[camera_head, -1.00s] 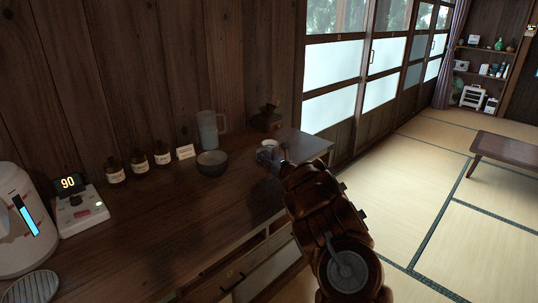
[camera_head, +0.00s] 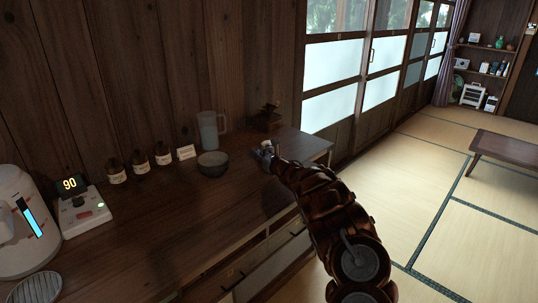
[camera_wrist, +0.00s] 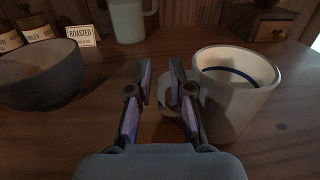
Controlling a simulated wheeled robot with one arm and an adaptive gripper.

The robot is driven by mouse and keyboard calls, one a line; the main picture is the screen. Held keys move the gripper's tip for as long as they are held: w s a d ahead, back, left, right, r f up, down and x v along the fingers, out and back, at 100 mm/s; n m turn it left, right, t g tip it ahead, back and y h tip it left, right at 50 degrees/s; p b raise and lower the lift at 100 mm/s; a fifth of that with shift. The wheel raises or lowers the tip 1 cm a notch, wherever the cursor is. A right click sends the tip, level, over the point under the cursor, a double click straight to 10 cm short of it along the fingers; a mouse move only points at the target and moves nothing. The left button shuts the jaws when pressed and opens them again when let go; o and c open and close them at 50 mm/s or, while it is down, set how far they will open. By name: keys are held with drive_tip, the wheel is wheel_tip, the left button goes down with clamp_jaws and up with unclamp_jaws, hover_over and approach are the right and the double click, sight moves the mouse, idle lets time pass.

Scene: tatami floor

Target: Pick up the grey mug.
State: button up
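The grey mug (camera_wrist: 235,95) stands upright on the wooden counter, right of centre in the wrist view, with a dark blue line inside. Its handle (camera_wrist: 169,104) points left and shows between my fingers. My gripper (camera_wrist: 162,82) is open, its right finger close beside the mug's wall; I cannot tell whether they touch. In the head view my gripper (camera_head: 266,156) is at the mug and hides most of it.
A dark bowl (camera_head: 213,164) stands left of the mug on the counter (camera_head: 165,225). The front counter is clear.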

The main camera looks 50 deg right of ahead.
clamp_jaws()
idle(0.4)
drive_tip(key=shift+r, duration=0.2)
idle(0.4)
